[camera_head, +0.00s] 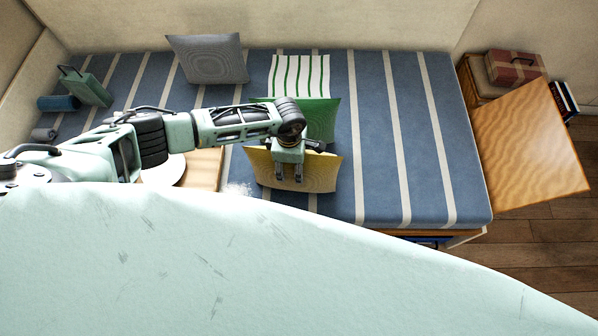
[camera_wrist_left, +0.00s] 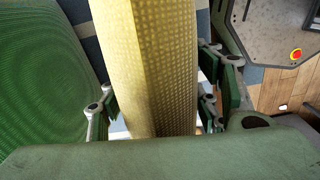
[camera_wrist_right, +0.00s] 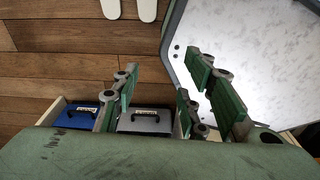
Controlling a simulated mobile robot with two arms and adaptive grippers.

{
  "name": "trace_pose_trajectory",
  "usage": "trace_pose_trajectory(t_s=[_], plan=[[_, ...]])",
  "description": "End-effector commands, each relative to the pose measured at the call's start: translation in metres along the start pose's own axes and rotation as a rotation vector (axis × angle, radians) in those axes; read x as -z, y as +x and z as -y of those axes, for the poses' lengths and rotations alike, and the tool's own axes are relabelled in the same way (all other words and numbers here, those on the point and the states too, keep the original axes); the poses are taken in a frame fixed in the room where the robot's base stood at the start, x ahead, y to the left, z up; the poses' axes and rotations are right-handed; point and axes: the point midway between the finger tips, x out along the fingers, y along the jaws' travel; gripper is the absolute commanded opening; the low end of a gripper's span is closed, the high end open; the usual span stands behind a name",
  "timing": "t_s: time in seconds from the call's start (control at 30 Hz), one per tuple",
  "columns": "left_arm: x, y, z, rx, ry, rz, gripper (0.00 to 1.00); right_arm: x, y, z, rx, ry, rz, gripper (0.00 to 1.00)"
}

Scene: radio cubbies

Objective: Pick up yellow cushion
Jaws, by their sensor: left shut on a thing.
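The yellow cushion (camera_head: 318,172) stands at the front edge of the striped bed, in front of the green cushion (camera_head: 322,118). My left gripper (camera_head: 289,178) reaches down over it. In the left wrist view the yellow cushion (camera_wrist_left: 155,65) passes between the fingers of my left gripper (camera_wrist_left: 152,108), which is shut on it. The green cushion (camera_wrist_left: 45,80) fills the left side of that view. My right gripper (camera_wrist_right: 160,95) shows only in its own wrist view, with its fingers apart and nothing between them.
A wooden table (camera_head: 530,145) stands at the right. Below my right gripper are a blue box (camera_wrist_right: 75,117) and a grey box (camera_wrist_right: 145,122).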

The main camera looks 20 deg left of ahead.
Motion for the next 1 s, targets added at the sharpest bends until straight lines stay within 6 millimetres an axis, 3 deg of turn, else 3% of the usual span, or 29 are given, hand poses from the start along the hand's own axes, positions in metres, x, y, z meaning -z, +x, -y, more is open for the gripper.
trace_pose_trajectory(t_s=[0.27,0.57,1.0], plan=[[-0.001,0.0,0.0,0.0,0.001,0.001,0.04,0.001,0.0,0.011,0.012,0.005,-0.002,0.4],[-0.002,-0.006,-0.001,-0.002,0.001,0.004,0.03,0.001,0.0,0.012,0.013,0.003,-0.002,0.4],[-0.001,-0.082,-0.002,-0.005,0.002,0.003,0.03,-0.001,0.006,0.004,0.005,-0.001,0.0,0.4]])
